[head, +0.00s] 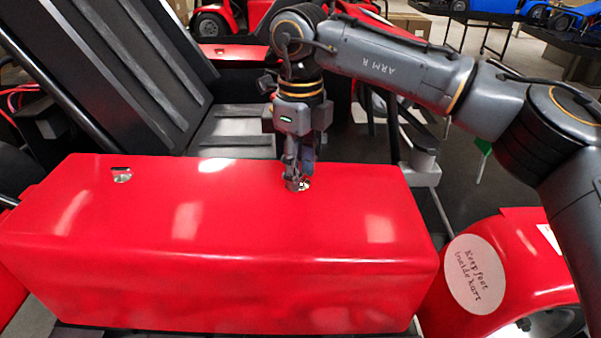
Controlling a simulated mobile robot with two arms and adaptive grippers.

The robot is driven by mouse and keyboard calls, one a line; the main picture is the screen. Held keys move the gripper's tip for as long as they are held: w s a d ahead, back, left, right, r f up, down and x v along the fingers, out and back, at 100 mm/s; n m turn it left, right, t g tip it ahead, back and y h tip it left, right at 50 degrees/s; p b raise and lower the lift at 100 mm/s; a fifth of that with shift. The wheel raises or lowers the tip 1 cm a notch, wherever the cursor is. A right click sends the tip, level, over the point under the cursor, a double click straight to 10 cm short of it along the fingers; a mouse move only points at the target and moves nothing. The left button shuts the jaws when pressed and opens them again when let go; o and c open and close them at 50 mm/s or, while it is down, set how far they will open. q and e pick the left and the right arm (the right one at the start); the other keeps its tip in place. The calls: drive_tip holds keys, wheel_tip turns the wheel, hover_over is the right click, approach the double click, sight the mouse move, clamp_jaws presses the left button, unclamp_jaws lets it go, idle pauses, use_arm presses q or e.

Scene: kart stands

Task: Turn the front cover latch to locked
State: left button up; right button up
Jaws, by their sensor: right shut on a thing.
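The red front cover (200,245) of the kart fills the lower left of the head view. A small metal latch (306,184) sits on its top near the right rear. My right gripper (297,182) points down at this latch and is shut on it, hiding most of it. How far the latch is turned cannot be told. A second small metal latch (121,176) shows uncovered on the left of the cover's top. My left gripper is not in view.
Behind the cover is the black ribbed kart seat (120,60). A red fender (520,265) with an oval sign (474,274) stands at the lower right. More karts are in the background. The cover's top between the latches is clear.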

sight(300, 175)
drive_tip(key=m+b, duration=0.2)
drive_tip(key=m, duration=0.4)
drive_tip(key=shift+m, duration=0.3)
drive_tip(key=m+b, duration=0.2)
drive_tip(key=m, duration=0.3)
drive_tip(key=shift+m, duration=0.3)
drive_tip(key=o, duration=1.2)
drive_tip(key=shift+c, duration=0.2)
drive_tip(key=shift+r, duration=0.1)
wheel_tip(300, 175, up, 12)
